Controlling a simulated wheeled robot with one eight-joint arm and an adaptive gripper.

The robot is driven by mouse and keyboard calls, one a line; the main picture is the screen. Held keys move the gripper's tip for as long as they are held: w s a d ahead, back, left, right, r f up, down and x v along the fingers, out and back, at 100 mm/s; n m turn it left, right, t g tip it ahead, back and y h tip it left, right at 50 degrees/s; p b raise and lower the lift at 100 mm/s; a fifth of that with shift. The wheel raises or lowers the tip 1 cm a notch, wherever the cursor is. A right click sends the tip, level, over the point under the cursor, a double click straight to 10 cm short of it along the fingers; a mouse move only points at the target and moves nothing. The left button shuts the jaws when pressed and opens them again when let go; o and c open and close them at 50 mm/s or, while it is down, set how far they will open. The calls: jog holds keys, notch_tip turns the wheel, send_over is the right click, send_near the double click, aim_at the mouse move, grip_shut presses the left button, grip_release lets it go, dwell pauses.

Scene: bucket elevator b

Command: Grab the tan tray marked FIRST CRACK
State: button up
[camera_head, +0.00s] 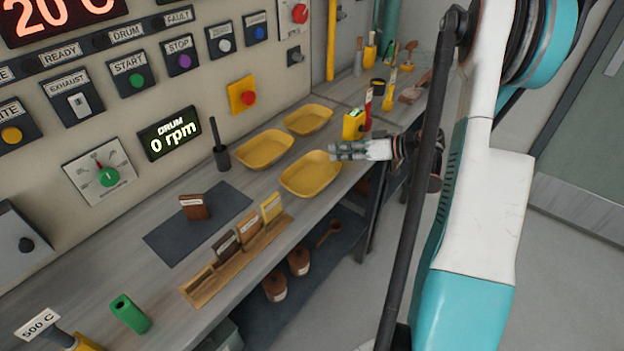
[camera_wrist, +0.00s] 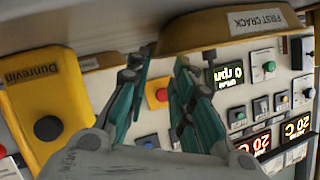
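The tray marked FIRST CRACK (camera_wrist: 215,32) spans the top of the wrist view, which is upside down; its white label faces the camera. In the head view a yellow-tan tray (camera_head: 308,177) sits at the bench's front edge, apparently the same one; its label does not show there. My gripper (camera_head: 335,151) is beside this tray's right end. In the wrist view my gripper (camera_wrist: 164,66) is open, its teal fingers apart, with the tray's end close to the fingertips. I cannot tell whether they touch.
Two more yellow trays (camera_head: 264,149) (camera_head: 309,119) sit behind. A yellow Dunrevin device (camera_wrist: 42,100) is close beside my gripper; a yellow device (camera_head: 353,124) stands right of the trays. A dark mat (camera_head: 200,225) and a wooden card rack (camera_head: 240,255) lie left along the bench.

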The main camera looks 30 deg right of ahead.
aim_at(317, 152)
jog(key=shift+b+x, duration=1.15)
jog(key=shift+x, duration=1.55)
grip_shut()
